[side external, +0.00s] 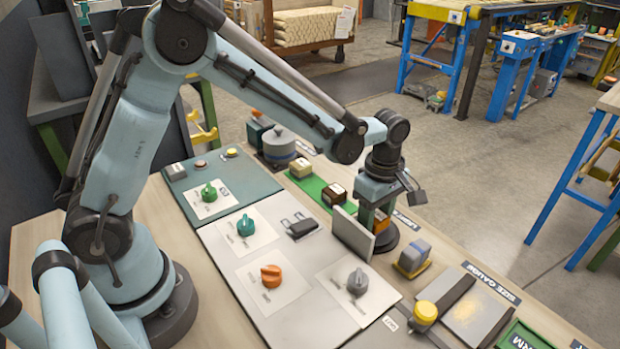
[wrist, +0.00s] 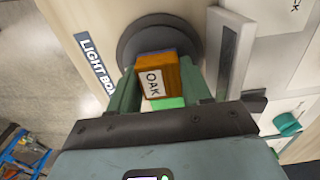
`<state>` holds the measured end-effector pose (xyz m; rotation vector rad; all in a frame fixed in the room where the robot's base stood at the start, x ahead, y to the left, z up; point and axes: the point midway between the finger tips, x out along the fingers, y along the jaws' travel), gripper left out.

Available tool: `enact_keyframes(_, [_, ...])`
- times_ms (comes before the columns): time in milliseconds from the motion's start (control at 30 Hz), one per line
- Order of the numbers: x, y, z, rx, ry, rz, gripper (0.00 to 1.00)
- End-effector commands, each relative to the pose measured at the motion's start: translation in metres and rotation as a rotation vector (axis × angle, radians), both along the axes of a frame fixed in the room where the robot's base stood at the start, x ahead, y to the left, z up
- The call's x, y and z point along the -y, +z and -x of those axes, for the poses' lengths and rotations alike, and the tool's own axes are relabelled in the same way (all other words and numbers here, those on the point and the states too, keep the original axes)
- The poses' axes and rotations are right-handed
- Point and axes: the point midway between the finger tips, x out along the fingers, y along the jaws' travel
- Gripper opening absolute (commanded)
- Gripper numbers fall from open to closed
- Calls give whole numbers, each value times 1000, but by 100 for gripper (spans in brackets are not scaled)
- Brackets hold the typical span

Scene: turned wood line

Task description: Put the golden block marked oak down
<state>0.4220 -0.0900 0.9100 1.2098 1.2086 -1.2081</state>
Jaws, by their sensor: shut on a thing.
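The golden-orange block marked OAK (wrist: 157,77) is between the two green fingers of my gripper (wrist: 160,88) in the wrist view, with its white label facing the camera. My gripper is shut on it. In the side view, my gripper (side external: 378,207) points down over a round black stand (side external: 387,241) beside the LIGHT BOX label, and the orange block (side external: 381,220) shows low between the fingers. The black stand also shows behind the block in the wrist view (wrist: 140,35). I cannot tell whether the block touches it.
An upright grey panel (side external: 352,233) stands close beside the black stand. A green mat (side external: 313,186) with blocks lies behind. A grey-and-yellow block (side external: 413,258) and a yellow knob (side external: 425,313) are nearer the front. Orange (side external: 271,276) and grey (side external: 357,283) turn-knobs stand on the left panel.

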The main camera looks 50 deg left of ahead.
Motion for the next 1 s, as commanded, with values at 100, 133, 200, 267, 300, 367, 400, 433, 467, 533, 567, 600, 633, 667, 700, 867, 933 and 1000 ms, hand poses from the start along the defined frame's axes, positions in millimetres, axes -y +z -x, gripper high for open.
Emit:
enact_keyframes(100, [0,-3,0,0,0,0,50])
enact_keyframes(133, [0,-3,0,0,0,0,55])
enact_keyframes(200, [0,-3,0,0,0,0,65])
enact_keyframes(267, [0,-3,0,0,0,0,74])
enact_keyframes(300, [0,-3,0,0,0,0,74])
enact_keyframes(367, [0,-2,0,0,0,0,74])
enact_keyframes(400, [0,-2,0,0,0,0,74])
enact_keyframes(433, [0,-2,0,0,0,0,74])
enact_keyframes(467, [0,-2,0,0,0,0,74])
enact_keyframes(533, [0,-2,0,0,0,0,74])
enact_keyframes(567, [0,-1,0,0,0,0,74])
enact_keyframes(600, [0,0,0,0,0,0,74])
enact_keyframes(633, [0,2,0,0,0,0,74])
enact_keyframes(667, [0,5,0,0,0,0,74])
enact_keyframes(700, [0,9,0,0,0,0,74])
enact_keyframes(867, [0,35,1,0,0,0,74])
enact_keyframes(933, [0,49,0,0,0,0,74])
enact_keyframes(1000, [0,62,0,0,0,0,74])
